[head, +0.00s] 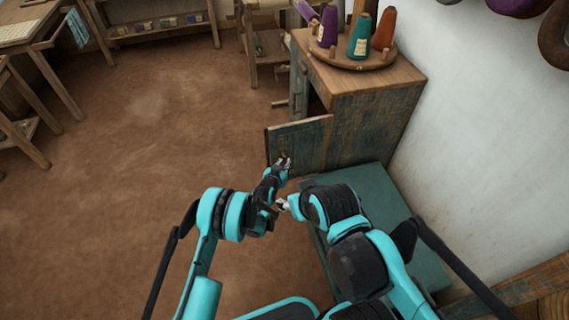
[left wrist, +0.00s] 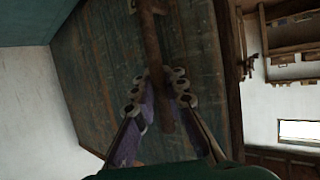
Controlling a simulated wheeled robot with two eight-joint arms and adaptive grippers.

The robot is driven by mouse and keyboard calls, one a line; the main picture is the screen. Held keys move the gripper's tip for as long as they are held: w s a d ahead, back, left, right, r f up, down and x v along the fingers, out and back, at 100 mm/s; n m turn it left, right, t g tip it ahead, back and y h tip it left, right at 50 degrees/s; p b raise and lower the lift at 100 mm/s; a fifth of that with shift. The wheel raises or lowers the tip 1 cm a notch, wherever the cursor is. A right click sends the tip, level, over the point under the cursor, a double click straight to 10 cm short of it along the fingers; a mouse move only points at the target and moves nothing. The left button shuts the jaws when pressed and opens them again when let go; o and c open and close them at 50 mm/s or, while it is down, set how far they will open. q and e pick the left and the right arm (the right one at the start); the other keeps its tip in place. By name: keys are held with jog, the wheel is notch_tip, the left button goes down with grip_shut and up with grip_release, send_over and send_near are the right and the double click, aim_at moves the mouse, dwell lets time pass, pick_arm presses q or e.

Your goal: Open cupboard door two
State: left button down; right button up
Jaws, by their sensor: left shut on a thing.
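The cupboard (head: 375,110) has a wooden top and worn dark green-blue sides. Its door (head: 300,140) stands swung out to the left from the front, with a dark opening (head: 316,104) behind it. My left gripper (head: 284,163) is at the lower part of the door. In the left wrist view, the left gripper's fingers (left wrist: 165,82) are closed around a brown bar-like handle (left wrist: 150,32) in front of the door's worn green panel (left wrist: 100,75). My right gripper (head: 281,205) is just below the left one, apart from the door; its fingers are too small to read.
A round wooden stand (head: 352,58) with several thread cones sits on the cupboard top. A white wall (head: 480,130) is on the right. The brown floor (head: 130,150) to the left is clear.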

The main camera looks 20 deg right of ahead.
pick_arm(q)
jog(key=shift+w+a+f, duration=0.1)
jog(key=shift+a+f, duration=0.05)
jog(key=shift+a, duration=0.2)
jog(key=c, duration=1.9)
grip_release()
jog(key=shift+c, duration=0.2)
jog(key=shift+o, duration=0.5)
jog(key=shift+a, duration=0.15)
jog(key=shift+s, duration=0.2)
jog(key=v, duration=0.7)
jog(key=shift+r, duration=0.2)
jog(key=shift+r, duration=0.1)
